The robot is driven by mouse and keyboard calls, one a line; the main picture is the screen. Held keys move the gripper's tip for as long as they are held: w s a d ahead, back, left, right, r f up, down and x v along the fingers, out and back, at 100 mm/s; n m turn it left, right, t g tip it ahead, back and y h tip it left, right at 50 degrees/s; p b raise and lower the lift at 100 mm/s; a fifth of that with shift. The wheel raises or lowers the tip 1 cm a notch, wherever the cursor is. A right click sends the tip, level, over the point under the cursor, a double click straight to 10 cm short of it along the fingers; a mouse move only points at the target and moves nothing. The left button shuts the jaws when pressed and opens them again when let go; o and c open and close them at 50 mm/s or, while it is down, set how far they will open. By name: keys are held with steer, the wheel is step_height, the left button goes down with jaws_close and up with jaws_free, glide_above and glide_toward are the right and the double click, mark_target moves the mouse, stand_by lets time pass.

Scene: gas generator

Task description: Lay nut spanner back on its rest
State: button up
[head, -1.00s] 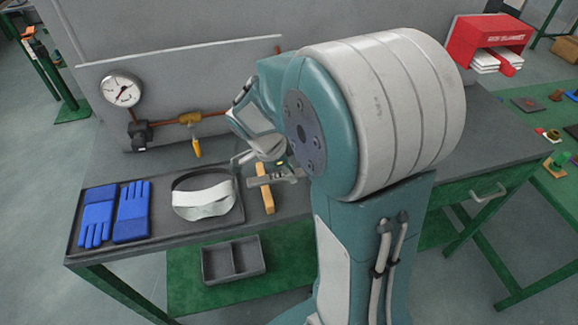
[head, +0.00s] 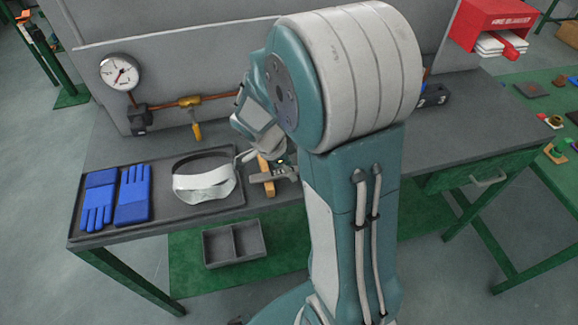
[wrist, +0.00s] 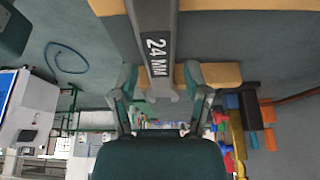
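The nut spanner (wrist: 158,45) is a grey metal bar marked "24 MM" in the wrist view. One wooden bar shows in the head view (head: 265,164). My gripper (wrist: 161,76) has one finger on each side of the spanner. A narrow gap shows beside it, so the fingers look open around it. My arm hides much of this in the head view.
A tray (head: 150,232) with blue gloves (head: 117,196) and a white-banded visor (head: 203,185) lies left of the rest. A gauge (head: 119,73) and a pipe with a yellow valve (head: 196,130) stand behind. A divided grey box (head: 234,245) sits on the lower shelf.

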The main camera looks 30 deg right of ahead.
stand_by(0.3)
steer(key=v, duration=1.2)
steer(key=s+a+r+n+t+y, duration=0.2)
steer(key=s+a+r+n+t, duration=0.1)
steer(key=s+n, duration=0.4)
steer(key=s+a+r+n+t+y, duration=0.2)
steer(key=s+n, duration=0.5)
steer(key=n, duration=0.7)
steer(key=shift+a+r+t, duration=0.65)
steer(key=shift+r+t, duration=0.35)
steer(key=shift+r, duration=0.3)
